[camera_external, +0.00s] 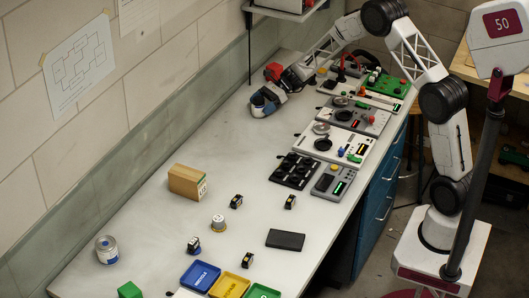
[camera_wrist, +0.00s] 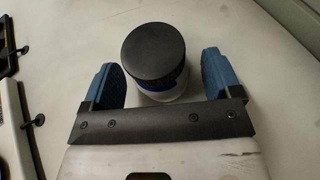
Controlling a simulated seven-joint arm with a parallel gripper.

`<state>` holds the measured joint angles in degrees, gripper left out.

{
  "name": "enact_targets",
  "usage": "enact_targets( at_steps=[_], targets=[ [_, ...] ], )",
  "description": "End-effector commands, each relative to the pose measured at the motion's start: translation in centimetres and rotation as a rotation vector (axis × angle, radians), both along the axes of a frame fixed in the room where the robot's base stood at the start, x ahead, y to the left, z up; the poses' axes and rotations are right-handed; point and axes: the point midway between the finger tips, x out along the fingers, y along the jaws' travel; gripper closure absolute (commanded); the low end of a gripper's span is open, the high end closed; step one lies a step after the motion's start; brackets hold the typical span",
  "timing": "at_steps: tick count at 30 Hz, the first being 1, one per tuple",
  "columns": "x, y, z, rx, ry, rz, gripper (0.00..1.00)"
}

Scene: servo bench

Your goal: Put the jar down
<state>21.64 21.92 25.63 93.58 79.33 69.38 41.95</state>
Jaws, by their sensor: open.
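The jar (camera_wrist: 153,55) has a black lid, a pale body and a blue band, and it stands upright on the grey bench in the wrist view. My gripper (camera_wrist: 160,66) is open, with one blue finger on each side of the jar. A gap shows between the jar and the right finger; the left finger is close to it, and I cannot tell whether they touch. In the external view my gripper (camera_external: 267,99) is low over the far part of the bench, near the wall. The jar is hard to make out there among the fingers.
Control panels (camera_external: 345,145) line the bench's right edge beside my gripper. A cardboard-coloured box (camera_external: 187,182), a can (camera_external: 107,250) and coloured trays (camera_external: 229,285) are nearer the camera. The bench between my gripper and the box is clear. A shelf (camera_external: 285,10) hangs above the far end.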

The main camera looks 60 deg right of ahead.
Motion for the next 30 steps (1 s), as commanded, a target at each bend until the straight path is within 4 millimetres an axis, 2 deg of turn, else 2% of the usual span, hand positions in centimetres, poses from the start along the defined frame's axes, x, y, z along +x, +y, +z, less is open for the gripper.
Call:
enact_targets(
  at_steps=[12,18,30],
  targets=[
    [-2.7,-5.4,2.5,-0.001,-0.001,-0.003,0.16],
    [-3.8,-7.5,3.4,0.000,0.000,-0.003,0.16],
    [-4.4,-8.5,4.0,0.000,0.000,0.000,0.16]
  ],
)
